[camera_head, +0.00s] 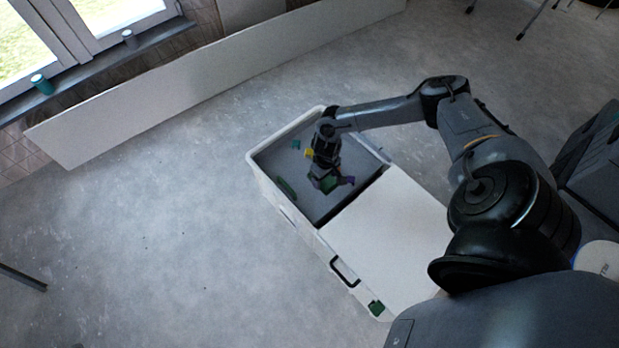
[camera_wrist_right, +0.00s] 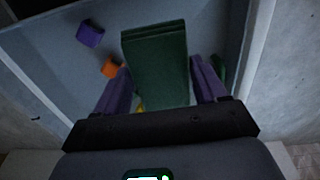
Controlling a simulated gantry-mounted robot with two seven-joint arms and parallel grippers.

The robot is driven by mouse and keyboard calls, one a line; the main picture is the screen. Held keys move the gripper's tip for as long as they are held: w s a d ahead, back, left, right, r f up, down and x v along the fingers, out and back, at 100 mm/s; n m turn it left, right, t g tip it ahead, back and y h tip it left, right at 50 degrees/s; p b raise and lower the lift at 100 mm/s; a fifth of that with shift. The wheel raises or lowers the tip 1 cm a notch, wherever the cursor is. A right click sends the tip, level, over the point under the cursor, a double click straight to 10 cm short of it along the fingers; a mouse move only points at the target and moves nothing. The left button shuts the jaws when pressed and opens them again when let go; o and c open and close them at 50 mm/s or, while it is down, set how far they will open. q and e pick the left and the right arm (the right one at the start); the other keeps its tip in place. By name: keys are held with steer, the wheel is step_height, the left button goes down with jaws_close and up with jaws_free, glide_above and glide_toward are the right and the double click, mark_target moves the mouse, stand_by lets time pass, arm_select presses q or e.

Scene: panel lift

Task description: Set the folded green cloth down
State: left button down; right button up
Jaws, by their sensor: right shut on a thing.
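The folded green cloth (camera_wrist_right: 157,62) is a dark green, layered block between the purple fingers of my right gripper (camera_wrist_right: 163,88) in the wrist view. In the head view my right gripper (camera_head: 335,184) points down inside the open part of a white box (camera_head: 262,179), and a bit of the green cloth (camera_head: 327,184) shows at its fingers. The gripper is shut on the cloth. The box floor shows beyond the cloth; I cannot tell whether the cloth touches it. My left gripper is not in view.
A white panel (camera_head: 388,235) covers the near part of the box. Inside lie a purple block (camera_wrist_right: 90,34), an orange block (camera_wrist_right: 110,67), a green item (camera_head: 286,187) and a yellow item (camera_head: 309,154). A long white board (camera_head: 200,85) stands on the floor by the window.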

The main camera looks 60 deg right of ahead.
steer(key=w+f+b, duration=0.1)
steer(key=w, duration=0.1)
steer(key=w+f+b, duration=0.2)
steer(key=w+d+f+b, duration=0.1)
steer(key=w, duration=0.1)
steer(key=shift+w+d+f, duration=0.1)
steer(key=shift+w+f, duration=0.1)
steer(key=shift+w, duration=0.05)
steer(key=shift+w+d+f+b, duration=0.2)
steer(key=shift+w+b, duration=0.3)
steer(key=shift+b, duration=0.1)
step_height(320, 180, down, 4)
steer(key=b, duration=0.3)
steer(key=shift+r, duration=0.1)
steer(key=o, duration=1)
